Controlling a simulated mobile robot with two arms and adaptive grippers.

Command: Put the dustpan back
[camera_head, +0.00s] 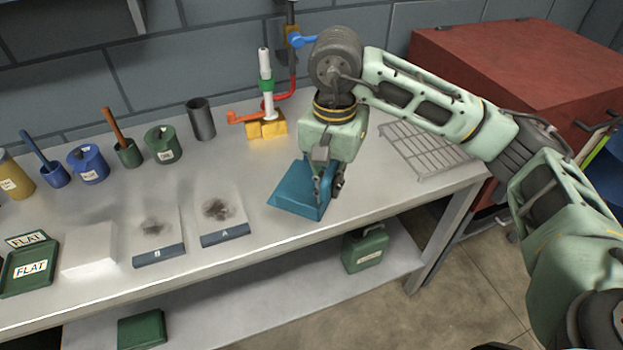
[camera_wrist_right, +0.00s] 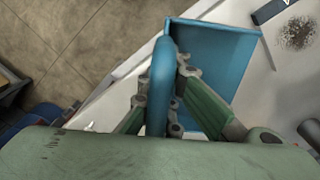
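The blue dustpan (camera_head: 298,198) is at the front right of the workbench, below my right gripper (camera_head: 325,185). The right gripper points down, with its fingers at the handle end of the dustpan. In the right wrist view the dustpan's pan (camera_wrist_right: 215,60) spreads over the bench edge side. Its handle (camera_wrist_right: 160,85) stands between the two fingers of the right gripper (camera_wrist_right: 165,100), which look closed around it. Whether the pan touches the bench top is hard to tell. My left gripper is out of view.
The workbench (camera_head: 370,180) carries blocks A (camera_head: 222,215) and B (camera_head: 158,235) with dark dust, a white block (camera_head: 90,250) and several pots at the back left. A wire rack (camera_head: 425,148) lies at right, beside a red cabinet (camera_head: 480,90). A green canister (camera_head: 365,248) stands on the lower shelf.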

